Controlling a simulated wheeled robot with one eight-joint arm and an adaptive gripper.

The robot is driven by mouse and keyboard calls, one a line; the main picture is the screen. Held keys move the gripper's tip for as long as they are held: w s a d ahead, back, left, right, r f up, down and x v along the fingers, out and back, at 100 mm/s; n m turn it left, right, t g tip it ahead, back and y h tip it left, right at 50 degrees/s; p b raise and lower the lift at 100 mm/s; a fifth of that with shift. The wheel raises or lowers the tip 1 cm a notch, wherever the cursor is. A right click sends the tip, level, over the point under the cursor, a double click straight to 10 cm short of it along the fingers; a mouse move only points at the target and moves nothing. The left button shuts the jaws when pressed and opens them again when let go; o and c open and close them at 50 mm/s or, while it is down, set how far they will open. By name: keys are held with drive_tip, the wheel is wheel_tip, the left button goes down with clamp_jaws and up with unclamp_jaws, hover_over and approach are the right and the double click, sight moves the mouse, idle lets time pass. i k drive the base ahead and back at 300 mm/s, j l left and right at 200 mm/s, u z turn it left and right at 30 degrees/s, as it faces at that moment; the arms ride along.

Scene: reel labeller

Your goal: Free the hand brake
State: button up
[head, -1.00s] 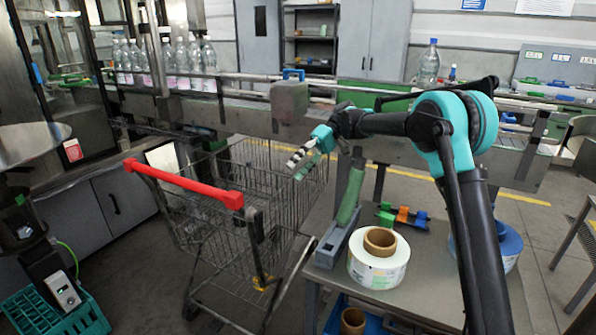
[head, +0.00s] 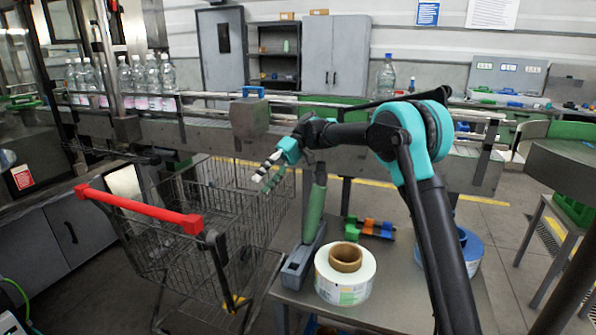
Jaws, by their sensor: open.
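The hand brake appears to be the upright lever with a thick green grip (head: 314,212), set in a long grey base (head: 298,262) on the grey table (head: 400,308). The lever leans slightly. My gripper (head: 268,178) is open and empty, up and to the left of the grip's top in the picture, with the cart behind it. My wrist is just above the top of the lever. Whether they touch cannot be told.
A white label reel (head: 332,285) stands right of the base. A blue reel (head: 470,250) is partly hidden by my arm. Coloured clamps (head: 370,228) lie behind. A wire cart with a red handle (head: 140,209) is left of the table. A conveyor with bottles (head: 225,135) runs behind.

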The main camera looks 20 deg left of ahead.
sight(215, 238)
drive_tip(key=k, duration=1)
